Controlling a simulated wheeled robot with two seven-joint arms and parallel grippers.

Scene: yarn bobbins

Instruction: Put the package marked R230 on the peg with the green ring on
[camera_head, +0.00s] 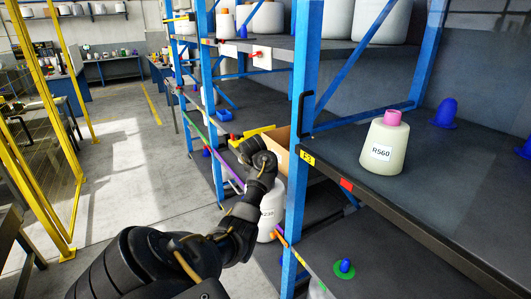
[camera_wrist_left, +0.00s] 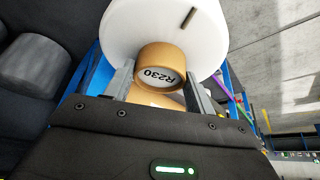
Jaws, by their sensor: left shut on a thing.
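The package marked R230 (camera_head: 271,209) is a white bobbin beside the blue rack post, partly hidden by my left arm. In the left wrist view its white body (camera_wrist_left: 165,27) and tan core end with the R230 label show close up. My left gripper (camera_wrist_left: 158,82) is shut on the tan core, one finger on each side. The peg with the green ring (camera_head: 345,266) is a short blue peg on the lower shelf, to the right of the package and apart from it. My right gripper is in neither view.
A cream bobbin marked R560 (camera_head: 385,146) stands on the shelf above, with bare blue pegs (camera_head: 446,113) near it. A blue post (camera_head: 303,110) stands between the package and the green-ringed peg. A cardboard box (camera_head: 278,142) sits behind my arm. Grey floor is open at left.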

